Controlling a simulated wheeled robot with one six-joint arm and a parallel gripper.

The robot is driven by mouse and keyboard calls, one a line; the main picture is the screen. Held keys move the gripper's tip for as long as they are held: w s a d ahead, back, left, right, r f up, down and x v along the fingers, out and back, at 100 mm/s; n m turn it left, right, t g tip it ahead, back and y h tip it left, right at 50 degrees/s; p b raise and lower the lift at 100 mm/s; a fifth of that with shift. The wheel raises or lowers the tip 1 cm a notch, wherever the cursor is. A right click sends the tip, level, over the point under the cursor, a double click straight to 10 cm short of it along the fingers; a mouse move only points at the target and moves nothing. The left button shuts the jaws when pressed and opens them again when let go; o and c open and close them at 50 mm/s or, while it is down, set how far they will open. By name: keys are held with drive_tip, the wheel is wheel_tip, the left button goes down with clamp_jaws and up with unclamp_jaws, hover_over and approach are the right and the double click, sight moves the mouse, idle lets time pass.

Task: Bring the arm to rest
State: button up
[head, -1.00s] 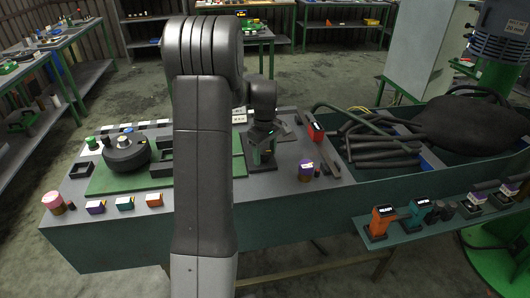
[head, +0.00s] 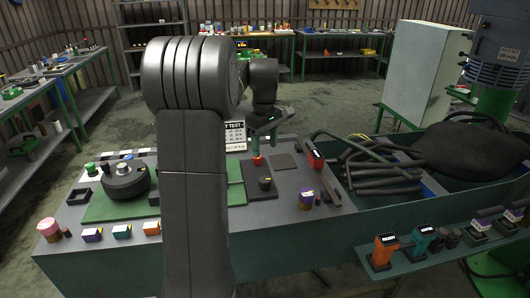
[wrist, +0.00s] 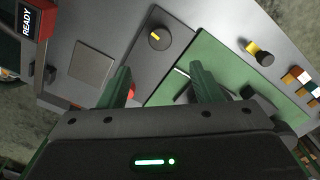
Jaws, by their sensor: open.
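My arm rises through the middle of the head view and bends over the workbench (head: 110,255). My gripper (head: 262,142) hangs above the bench top, behind a black knob with a yellow mark (head: 265,183). In the wrist view, the two green fingers of my gripper (wrist: 160,90) stand apart with nothing between them. The knob shows beyond the fingertips in the wrist view (wrist: 159,38), on a dark plate. Part of the bench top is hidden behind my arm in the head view.
A black round disc part (head: 125,180) sits on the bench at left. A device reading READY (head: 315,155) stands right of my gripper. A green trough (head: 430,200) with black hoses lies at right. A side shelf (head: 420,255) holds orange and teal tools. The air above the bench looks clear.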

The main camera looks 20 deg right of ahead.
sight(265, 179)
idle(0.3)
wheel_tip(265, 179, down, 14)
drive_tip(key=shift+r+p, duration=0.1)
drive_tip(key=shift+p, duration=0.3)
idle(0.4)
